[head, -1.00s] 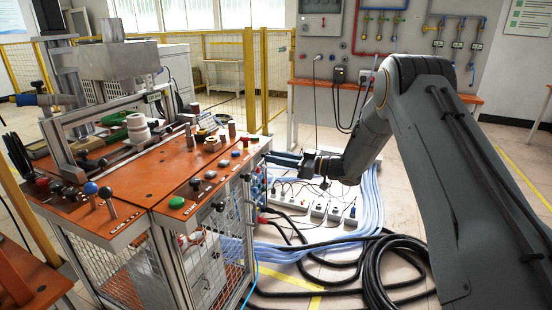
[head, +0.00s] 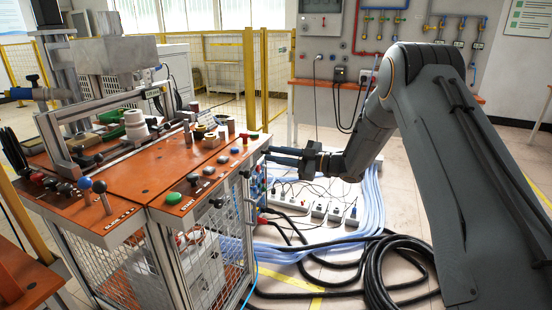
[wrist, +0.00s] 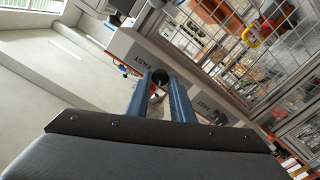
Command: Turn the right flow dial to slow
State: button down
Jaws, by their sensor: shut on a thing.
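In the wrist view, my gripper (wrist: 162,80) has its two blue fingers closed around a small black dial (wrist: 159,75) on the grey side rail of the machine. The word FAST is printed beside this dial; no SLOW mark is readable. A second black dial (wrist: 220,117) sits farther along the same rail, with its own FAST label, clear of my fingers. In the head view, my gripper (head: 270,155) reaches the machine's right side near its far end. The held dial is not clearly visible there, and its pointer setting cannot be read.
The orange machine top (head: 150,175) carries several knobs and buttons. A mesh panel (wrist: 215,30) with a yellow-and-red part lies beside the rail. Black cables (head: 375,270) and power strips (head: 310,208) lie on the floor below my arm.

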jog(key=n+b, duration=0.3)
jog(key=n, duration=0.3)
jog(key=shift+n, duration=0.3)
dwell(0.4)
jog(key=c, duration=1.6)
grip_release()
jog(key=shift+o, duration=0.2)
jog(key=v, duration=0.8)
jog(key=shift+b, duration=0.3)
